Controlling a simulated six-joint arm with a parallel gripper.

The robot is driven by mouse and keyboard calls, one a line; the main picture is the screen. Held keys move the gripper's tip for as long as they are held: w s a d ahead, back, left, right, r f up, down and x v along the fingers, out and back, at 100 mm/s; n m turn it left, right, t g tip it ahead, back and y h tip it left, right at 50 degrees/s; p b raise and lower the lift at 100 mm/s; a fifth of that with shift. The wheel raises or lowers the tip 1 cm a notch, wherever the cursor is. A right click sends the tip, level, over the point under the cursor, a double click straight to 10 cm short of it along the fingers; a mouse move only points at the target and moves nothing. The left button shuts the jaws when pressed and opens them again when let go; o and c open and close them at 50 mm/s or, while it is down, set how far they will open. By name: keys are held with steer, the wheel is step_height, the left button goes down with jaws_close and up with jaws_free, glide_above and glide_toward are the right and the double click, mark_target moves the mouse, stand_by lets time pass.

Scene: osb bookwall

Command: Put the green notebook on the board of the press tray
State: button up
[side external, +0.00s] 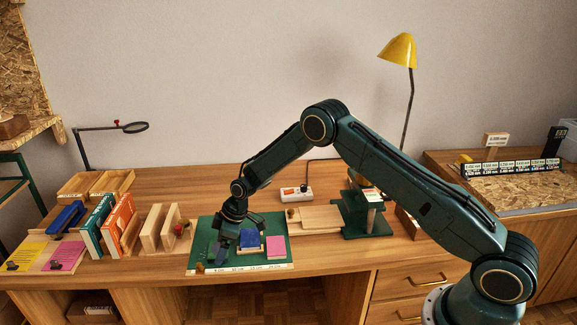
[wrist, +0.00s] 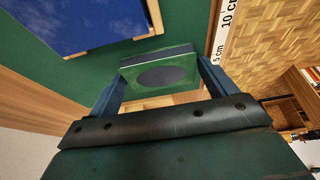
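The green notebook (wrist: 160,75), with a dark oval on its cover, sits between the two fingers of my gripper (wrist: 160,70) in the wrist view. The fingers lie against its two sides with no clear gap. In the side view my gripper (side external: 222,252) is low over the left part of the green mat (side external: 208,226) and hides the notebook; I cannot tell whether it touches the mat. The press tray, with its pale wooden board (side external: 321,218), lies right of the mat, beside the dark green press (side external: 376,225).
A blue notebook (side external: 249,239), which also shows in the wrist view (wrist: 75,22), and a pink notebook (side external: 276,246) lie right of my gripper. Upright green (side external: 95,226) and orange (side external: 120,222) books and wooden dividers stand left. A power strip (side external: 296,193) lies behind.

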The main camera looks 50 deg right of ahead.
steer(key=c, duration=0.6)
steer(key=shift+r, duration=0.15)
step_height(320, 180, up, 20)
steer(key=shift+f, duration=0.1)
stand_by(0.4)
steer(key=shift+s, duration=0.15)
stand_by(0.4)
steer(key=shift+s+d+f+m+t+h, duration=0.4)
steer(key=shift+s+d+f+m, duration=0.95)
steer(key=shift+s, duration=2.1)
steer(key=shift+s+d+f+m+t+h, duration=0.1)
steer(key=shift+s+d+f+m+h, duration=0.65)
steer(key=shift+s+f+m, duration=1.85)
steer(key=shift+s+d+f+m+t+h, duration=0.2)
steer(key=shift+s+d+f+m+h, duration=0.6)
steer(key=shift+s, duration=3.45)
steer(key=shift+d+f+n+y, duration=0.1)
steer(key=shift+d+n+y, duration=0.15)
steer(key=shift+d+y, duration=0.1)
